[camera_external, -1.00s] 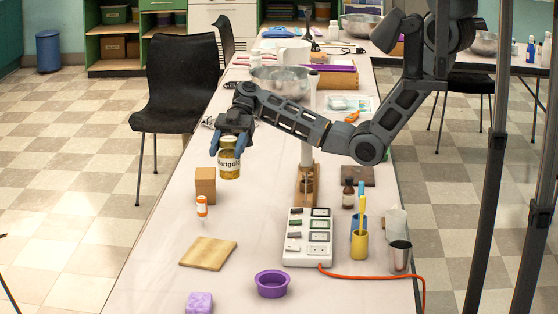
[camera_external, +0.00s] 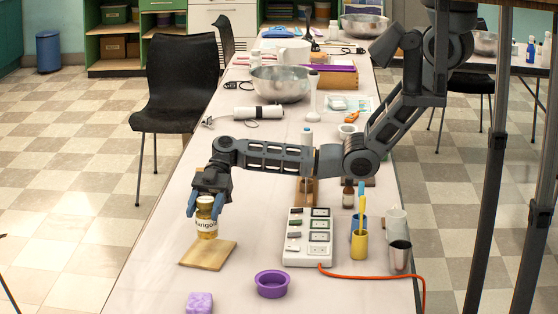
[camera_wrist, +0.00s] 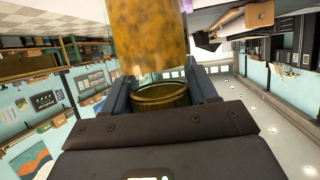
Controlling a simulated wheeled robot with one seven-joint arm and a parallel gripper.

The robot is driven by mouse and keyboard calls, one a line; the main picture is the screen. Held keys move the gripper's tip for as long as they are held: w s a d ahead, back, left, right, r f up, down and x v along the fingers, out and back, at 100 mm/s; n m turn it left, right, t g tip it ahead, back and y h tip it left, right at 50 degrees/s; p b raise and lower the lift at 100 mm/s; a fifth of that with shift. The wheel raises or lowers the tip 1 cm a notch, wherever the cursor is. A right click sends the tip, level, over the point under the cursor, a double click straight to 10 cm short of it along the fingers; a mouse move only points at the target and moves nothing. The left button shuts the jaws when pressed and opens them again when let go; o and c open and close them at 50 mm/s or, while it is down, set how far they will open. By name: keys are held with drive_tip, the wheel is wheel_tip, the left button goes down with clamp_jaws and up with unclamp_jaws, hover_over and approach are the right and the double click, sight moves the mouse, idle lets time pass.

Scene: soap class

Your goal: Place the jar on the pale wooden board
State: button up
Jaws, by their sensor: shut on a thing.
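The jar (camera_external: 206,228) has amber contents and a pale label with dark lettering. My gripper (camera_external: 205,204) is shut on its upper part, with blue fingers on either side, and holds it upright. The pale wooden board (camera_external: 205,257) lies flat on the table. The jar's base appears at the board's far edge in the picture; I cannot tell whether it touches or hovers. In the wrist view the jar's amber body (camera_wrist: 148,40) fills the top middle, with a gold rim between the fingers.
A purple bowl (camera_external: 272,284) and a lilac block (camera_external: 199,303) stand nearer the camera. The table's left edge is close to the board.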

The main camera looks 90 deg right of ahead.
sight(203, 227)
drive_tip(key=shift+w+a+f, duration=0.1)
drive_tip(key=shift+a+f, duration=0.05)
drive_tip(key=shift+a, duration=0.05)
drive_tip(key=shift+f+b, duration=0.75)
drive_tip(key=shift+f, duration=1.15)
drive_tip(key=shift+f+b, duration=0.2)
drive_tip(key=shift+b, duration=0.1)
drive_tip(key=o, duration=1.3)
drive_tip(key=shift+r, duration=0.15)
drive_tip(key=shift+d+r+p, duration=0.1)
drive_tip(key=shift+d+p, duration=0.05)
drive_tip(key=shift+p, duration=0.15)
drive_tip(key=b+v, duration=0.1)
drive_tip(key=v, duration=0.6)
drive_tip(key=shift+d, duration=0.1)
